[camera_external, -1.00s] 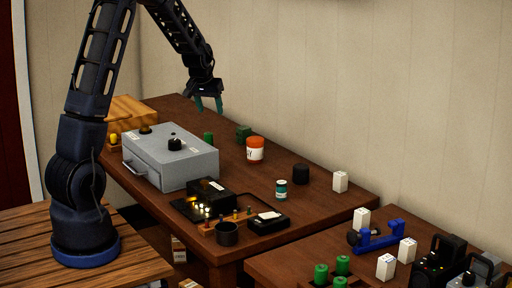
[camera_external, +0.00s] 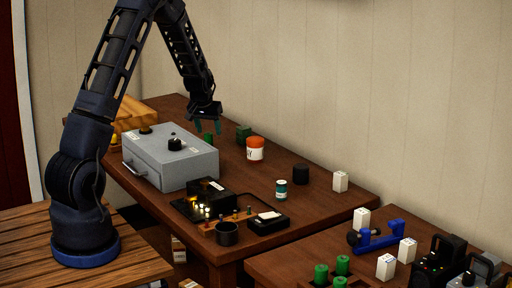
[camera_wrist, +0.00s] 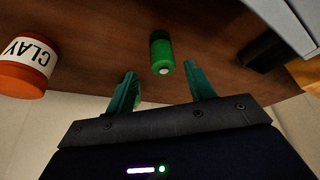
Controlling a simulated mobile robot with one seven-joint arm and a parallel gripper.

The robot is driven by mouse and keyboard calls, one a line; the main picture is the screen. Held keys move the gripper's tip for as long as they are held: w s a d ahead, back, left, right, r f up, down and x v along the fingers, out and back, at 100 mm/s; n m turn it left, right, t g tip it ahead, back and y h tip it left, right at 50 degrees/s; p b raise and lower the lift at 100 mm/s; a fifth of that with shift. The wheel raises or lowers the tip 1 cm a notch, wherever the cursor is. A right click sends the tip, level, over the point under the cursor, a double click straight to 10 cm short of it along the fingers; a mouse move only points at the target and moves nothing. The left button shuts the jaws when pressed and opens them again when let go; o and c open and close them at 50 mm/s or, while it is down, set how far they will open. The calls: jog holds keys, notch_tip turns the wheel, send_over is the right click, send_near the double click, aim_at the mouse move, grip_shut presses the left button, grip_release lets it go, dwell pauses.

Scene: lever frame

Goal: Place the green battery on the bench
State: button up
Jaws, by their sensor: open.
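A green battery (camera_external: 208,139) stands on the brown bench (camera_external: 330,205), behind the grey metal box. In the wrist view the green battery (camera_wrist: 161,52) shows ahead of and between my fingertips, with a pale end spot. My gripper (camera_external: 208,127) is open and empty, just above the battery in the external view. Its two teal fingers (camera_wrist: 163,88) are apart in the wrist view, and the battery does not appear to be held.
The grey box (camera_external: 172,163) with a black knob stands left of the battery. An orange clay jar (camera_external: 255,149) is to the right; its CLAY label (camera_wrist: 27,52) shows in the wrist view. A black cylinder (camera_external: 301,174) and teal jar (camera_external: 281,190) stand farther right.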

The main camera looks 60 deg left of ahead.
aim_at(208, 133)
jog(key=x, duration=0.4)
jog(key=shift+s+a+f, duration=0.1)
jog(key=shift+a+f, duration=0.15)
jog(key=shift+f, duration=0.15)
jog(key=shift+c, duration=0.2)
jog(key=c, duration=1.1)
grip_shut()
